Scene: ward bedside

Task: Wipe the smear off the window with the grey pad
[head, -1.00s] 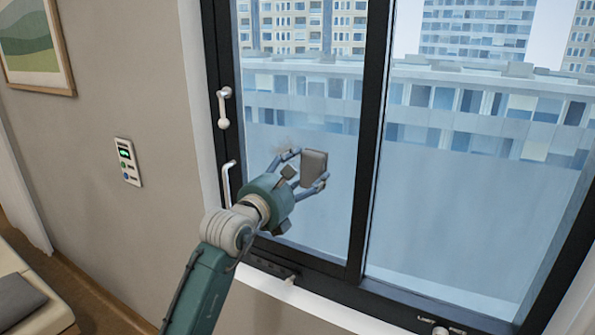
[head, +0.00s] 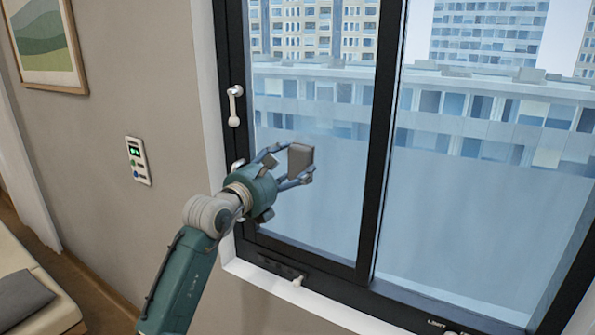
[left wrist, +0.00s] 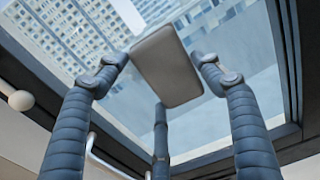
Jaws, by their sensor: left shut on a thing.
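The grey pad (head: 301,159) is held between the fingers of my left gripper (head: 290,168), in front of the left window pane (head: 335,215). In the left wrist view the pad (left wrist: 166,65) sits at the tips of the blue fingers, its broad face tilted, with the glass behind it. I cannot tell whether the pad touches the glass. The smear is not clear now; the pad and fingers may cover part of it. My right gripper is not in view.
A black window frame (head: 376,150) divides the left pane from the right pane (head: 480,200). A white handle (head: 234,105) is on the frame left of my gripper. A wall panel (head: 138,160) is further left. The white sill (head: 340,300) runs below.

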